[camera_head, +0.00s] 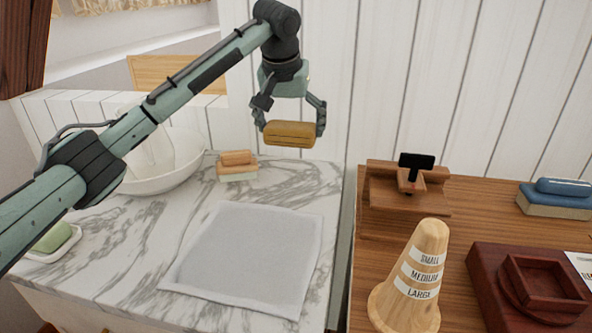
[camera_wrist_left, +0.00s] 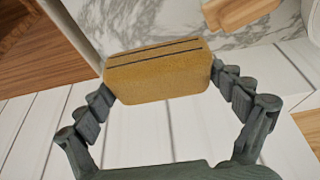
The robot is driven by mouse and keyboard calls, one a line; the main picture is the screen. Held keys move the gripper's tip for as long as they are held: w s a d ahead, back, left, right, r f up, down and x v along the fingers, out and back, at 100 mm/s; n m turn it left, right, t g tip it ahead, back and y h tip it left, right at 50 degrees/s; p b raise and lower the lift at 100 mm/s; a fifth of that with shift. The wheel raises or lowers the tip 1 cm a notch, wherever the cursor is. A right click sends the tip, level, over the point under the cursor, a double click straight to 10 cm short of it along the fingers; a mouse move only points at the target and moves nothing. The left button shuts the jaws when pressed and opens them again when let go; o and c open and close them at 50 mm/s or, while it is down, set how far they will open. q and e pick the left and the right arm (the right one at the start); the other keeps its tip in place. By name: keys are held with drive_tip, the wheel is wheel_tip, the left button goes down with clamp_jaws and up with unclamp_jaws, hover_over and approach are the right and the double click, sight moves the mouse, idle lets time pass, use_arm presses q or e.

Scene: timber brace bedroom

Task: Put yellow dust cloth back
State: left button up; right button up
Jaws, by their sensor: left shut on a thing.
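My left gripper (camera_head: 290,121) is shut on a yellow block-like thing, the yellow dust cloth (camera_head: 290,134), with a finger at each end. It holds the cloth in the air above the back of the marble top, near the white plank wall. In the left wrist view the cloth (camera_wrist_left: 158,74) sits between the fingers and shows two dark lines along one face. My right gripper is not in view.
A grey cloth (camera_head: 245,258) lies on the marble top (camera_head: 140,250). A wooden-handled brush (camera_head: 238,166), a white bowl (camera_head: 165,165) and green soap in a dish (camera_head: 53,238) are around it. The wooden table (camera_head: 375,240) holds a ring cone (camera_head: 412,280), wooden stand (camera_head: 405,188), blue-topped block (camera_head: 558,198) and dark red box (camera_head: 530,290).

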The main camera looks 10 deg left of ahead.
use_arm(q)
approach(292, 174)
drive_tip(key=x, duration=0.5)
drive_tip(key=shift+w, duration=0.2)
drive_tip(key=shift+f, duration=0.35)
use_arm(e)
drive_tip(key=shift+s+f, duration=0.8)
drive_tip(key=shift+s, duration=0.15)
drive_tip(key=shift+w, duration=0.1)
use_arm(q)
drive_tip(key=o, duration=0.7)
drive_tip(key=shift+f, duration=0.15)
drive_tip(key=shift+o, duration=0.3)
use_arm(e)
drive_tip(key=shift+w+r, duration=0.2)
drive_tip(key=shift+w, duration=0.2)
